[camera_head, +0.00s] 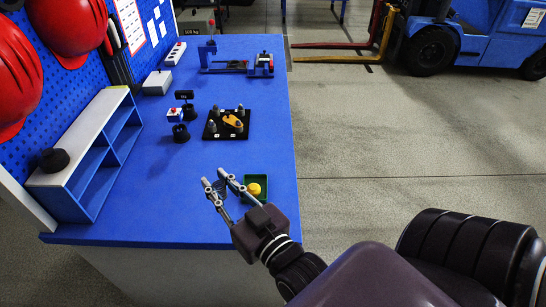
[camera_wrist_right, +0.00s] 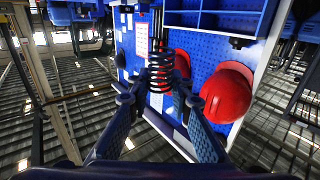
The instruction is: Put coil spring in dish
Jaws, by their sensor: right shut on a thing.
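The dark coil spring (camera_wrist_right: 161,70) stands out between the two fingertips of my right gripper (camera_wrist_right: 159,99) in the right wrist view. The right gripper also shows in the head view (camera_head: 212,176), shut on the spring, near the front of the blue table. There the spring (camera_head: 219,188) is small and partly hidden by the fingers. A small square green dish (camera_head: 266,183) lies just right of the fingers, with a yellow round thing (camera_head: 254,189) in it. The spring is left of the dish in the picture, outside it. My left gripper is not in view.
A black plate (camera_head: 212,134) with several fittings lies farther back on the blue table (camera_head: 170,215). Dark weights (camera_head: 181,133) stand left of it. A shelf unit (camera_head: 85,150) lines the left edge. Red helmets (camera_head: 68,25) hang on the pegboard. A forklift (camera_head: 450,40) stands beyond.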

